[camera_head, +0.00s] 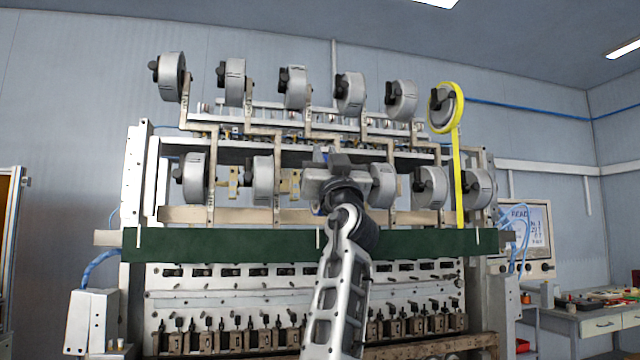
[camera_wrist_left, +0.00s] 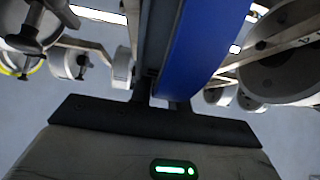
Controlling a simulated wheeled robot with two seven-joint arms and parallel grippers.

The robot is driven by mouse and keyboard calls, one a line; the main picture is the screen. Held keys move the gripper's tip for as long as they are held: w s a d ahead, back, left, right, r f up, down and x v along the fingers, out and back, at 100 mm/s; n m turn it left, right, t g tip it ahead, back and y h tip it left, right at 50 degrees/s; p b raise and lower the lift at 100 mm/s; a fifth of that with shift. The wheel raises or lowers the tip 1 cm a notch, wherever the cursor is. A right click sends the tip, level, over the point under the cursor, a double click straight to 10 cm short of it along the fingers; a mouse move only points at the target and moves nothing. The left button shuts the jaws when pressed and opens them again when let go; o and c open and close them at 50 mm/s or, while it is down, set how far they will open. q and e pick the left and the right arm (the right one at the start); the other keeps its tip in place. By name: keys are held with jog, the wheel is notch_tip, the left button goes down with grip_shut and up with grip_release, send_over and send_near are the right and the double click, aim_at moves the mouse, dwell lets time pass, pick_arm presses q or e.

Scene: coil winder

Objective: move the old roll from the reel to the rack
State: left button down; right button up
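My left gripper (camera_head: 326,160) is at the middle of the lower row of reels, and its wrist hides what is behind it in the head view. In the left wrist view a blue roll (camera_wrist_left: 205,45) rises edge-on from between my dark, close-set fingers (camera_wrist_left: 163,98), with a grey face along its left side. The fingers look shut on it, though the tips are hidden. Whether the roll still sits on a reel cannot be seen. A yellow roll (camera_head: 434,124) is on the reel at the upper right, its strip (camera_head: 458,185) hanging down. My right gripper is not in view.
Grey reels, such as one at the upper left (camera_head: 173,77) and one at the lower right (camera_head: 431,187), crowd both sides on metal arms. A green beam (camera_head: 220,243) crosses the machine below. A screen (camera_head: 522,226) and a workbench (camera_head: 600,315) stand at right.

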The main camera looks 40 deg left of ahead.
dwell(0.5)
pick_arm(q)
jog(key=shift+s+a, duration=0.25)
jog(key=shift+s, duration=0.05)
jog(key=c, duration=1.7)
grip_release()
jog(key=shift+w+f, duration=0.1)
jog(key=shift+f, duration=0.05)
jog(key=shift+a, duration=0.1)
grip_shut()
